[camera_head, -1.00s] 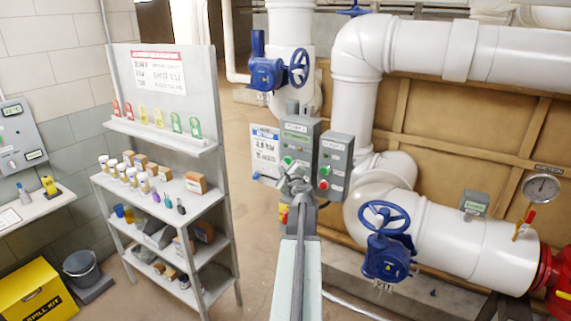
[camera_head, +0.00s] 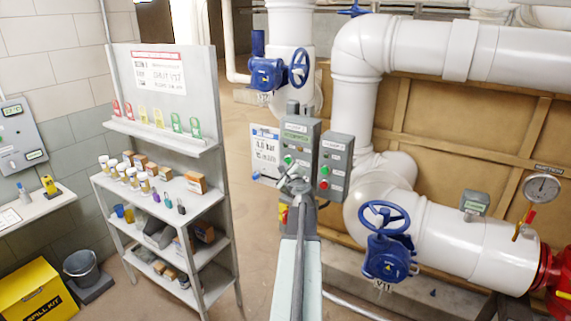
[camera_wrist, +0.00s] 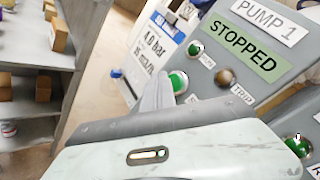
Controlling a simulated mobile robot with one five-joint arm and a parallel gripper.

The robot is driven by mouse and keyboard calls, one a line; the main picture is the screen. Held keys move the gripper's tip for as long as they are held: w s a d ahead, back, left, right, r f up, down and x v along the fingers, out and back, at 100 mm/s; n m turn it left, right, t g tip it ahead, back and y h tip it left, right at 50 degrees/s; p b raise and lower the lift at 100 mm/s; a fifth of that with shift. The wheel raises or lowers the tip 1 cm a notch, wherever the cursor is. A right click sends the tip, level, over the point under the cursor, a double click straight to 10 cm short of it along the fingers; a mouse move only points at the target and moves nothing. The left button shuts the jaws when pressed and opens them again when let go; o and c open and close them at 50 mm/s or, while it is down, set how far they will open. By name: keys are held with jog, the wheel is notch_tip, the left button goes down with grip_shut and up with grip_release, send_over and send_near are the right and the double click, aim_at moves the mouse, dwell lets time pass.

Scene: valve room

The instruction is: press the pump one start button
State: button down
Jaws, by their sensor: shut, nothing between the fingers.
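The pump one control box (camera_head: 300,137) is grey, with a green display; it fills the upper right of the wrist view (camera_wrist: 215,92). There its label reads PUMP 1 and its display reads STOPPED. A green start button (camera_wrist: 178,82) sits low on its face, beside my fingertips; it also shows in the head view (camera_head: 288,159). My gripper (camera_wrist: 160,82) is shut and empty, its tips just left of the button in the wrist view. Whether they touch it I cannot tell. In the head view my gripper (camera_head: 288,178) is just below the button and hides the box's lower face.
A second grey box (camera_head: 335,160) with green and red buttons stands close at the right. A white sign (camera_head: 265,150) is at the left. White pipes (camera_head: 440,215) and a blue valve wheel (camera_head: 385,218) lie to the right; a shelf (camera_head: 165,190) stands left.

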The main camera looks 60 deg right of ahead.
jog(key=shift+d, duration=0.45)
jog(key=shift+d, duration=0.4)
dwell(0.7)
dwell(0.4)
jog(key=shift+a, duration=0.85)
jog(key=a, duration=0.5)
dwell(0.6)
